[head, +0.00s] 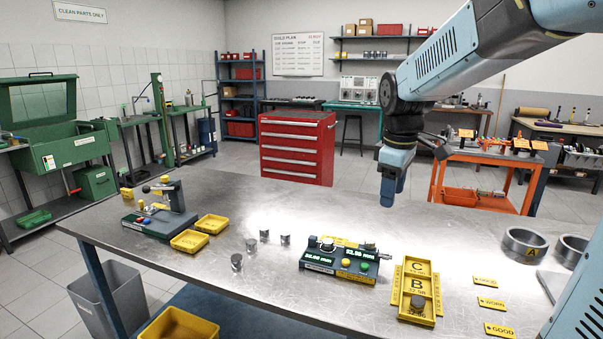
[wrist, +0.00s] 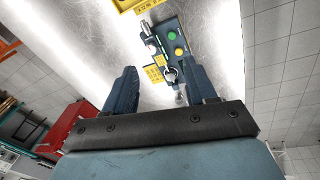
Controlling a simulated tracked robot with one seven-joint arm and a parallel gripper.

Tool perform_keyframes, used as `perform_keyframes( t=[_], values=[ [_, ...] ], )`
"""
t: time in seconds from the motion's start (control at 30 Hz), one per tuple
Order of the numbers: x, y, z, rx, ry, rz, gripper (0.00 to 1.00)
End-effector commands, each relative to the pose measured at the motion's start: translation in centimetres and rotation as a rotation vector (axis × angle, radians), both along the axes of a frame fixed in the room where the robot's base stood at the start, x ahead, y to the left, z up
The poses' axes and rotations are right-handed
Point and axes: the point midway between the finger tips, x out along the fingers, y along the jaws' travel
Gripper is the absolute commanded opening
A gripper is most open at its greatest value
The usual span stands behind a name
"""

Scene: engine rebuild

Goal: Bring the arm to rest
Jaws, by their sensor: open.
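My gripper (head: 389,193) hangs from my blue-grey arm above the far side of the steel workbench, pointing down. In the wrist view my gripper (wrist: 161,82) has its two dark fingers spread apart, with nothing held between them. The dark gauge unit (head: 341,262) with green displays stands on the bench in front of and below my gripper. In the wrist view the gauge unit (wrist: 172,40) shows beyond the fingertips, well apart from them.
The workbench (head: 300,212) carries several small metal cylinders (head: 251,245), a yellow lettered tray (head: 418,290) with one cylinder, metal rings (head: 524,243), yellow tags (head: 493,302), yellow bins (head: 189,241) and a small press (head: 160,208). A red tool chest (head: 297,147) and orange cart (head: 487,157) stand behind.

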Motion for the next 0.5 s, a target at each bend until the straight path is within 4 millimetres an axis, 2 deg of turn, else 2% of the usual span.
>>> perform_keyframes(
  t=[0.03, 0.2, 0.5],
  values=[
    [-1.4, -0.2, 0.6, 0.006, -0.028, -0.054, 0.56],
    [-5.5, -0.7, 1.5, 0.046, -0.108, -0.247, 0.56],
    [-12.4, -1.8, 1.8, 0.166, -0.238, -0.582, 0.56]
  ],
)
